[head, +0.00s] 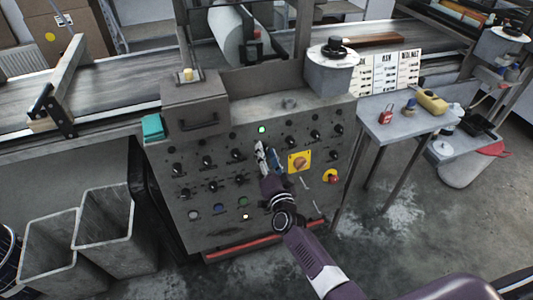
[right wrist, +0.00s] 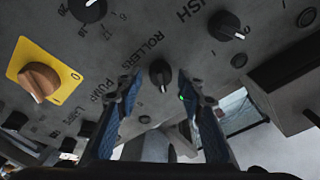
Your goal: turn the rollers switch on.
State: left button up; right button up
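The rollers switch (right wrist: 160,74) is a small black knob with a white pointer mark, beside the printed word ROLLERS on the grey control panel (head: 222,226). My right gripper (head: 264,155) is at the panel, left of the yellow switch plate. In the right wrist view its two blue-padded fingers are apart, one on each side of the rollers knob, with a visible gap to it. Whether the fingertips reach the knob's depth is hard to tell. In the head view the gripper hides this part of the panel. My left gripper is not in view.
A yellow plate with an orange rotary handle (head: 299,161) and a red emergency button (head: 330,176) sit close by. Several other black knobs surround the rollers knob. A green light (head: 262,129) is lit above the gripper. Grey bins (head: 115,238) stand at lower left.

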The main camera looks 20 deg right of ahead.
jog(key=shift+s, duration=0.1)
jog(key=s, duration=1.1)
jog(key=shift+s+a, duration=0.4)
jog(key=s+a+f+n+g+y, duration=0.1)
jog(key=s+f+n+g, duration=0.15)
jog(key=s+f, duration=0.6)
jog(key=s+a+f+n+g+y, duration=0.1)
jog(key=s+f+n+g, duration=0.15)
jog(key=f, duration=1.05)
jog(key=s+a+f+n+g+y, duration=0.15)
jog(key=s+f+g, duration=0.35)
jog(key=f, duration=0.5)
jog(key=s+d+f+n+g, duration=0.1)
jog(key=s+f, duration=0.4)
jog(key=s, duration=0.5)
jog(key=s+d+f+n+g+h, duration=0.1)
jog(key=s+d+f+n+g, duration=0.1)
jog(key=s, duration=0.9)
jog(key=s+d+f+n+g+h, duration=0.1)
jog(key=s+d+f+g, duration=0.3)
jog(key=s+f, duration=0.4)
jog(key=s+d+n, duration=0.1)
jog(key=s, duration=0.2)
jog(key=shift+d+f, duration=0.2)
jog(key=shift+f, duration=0.2)
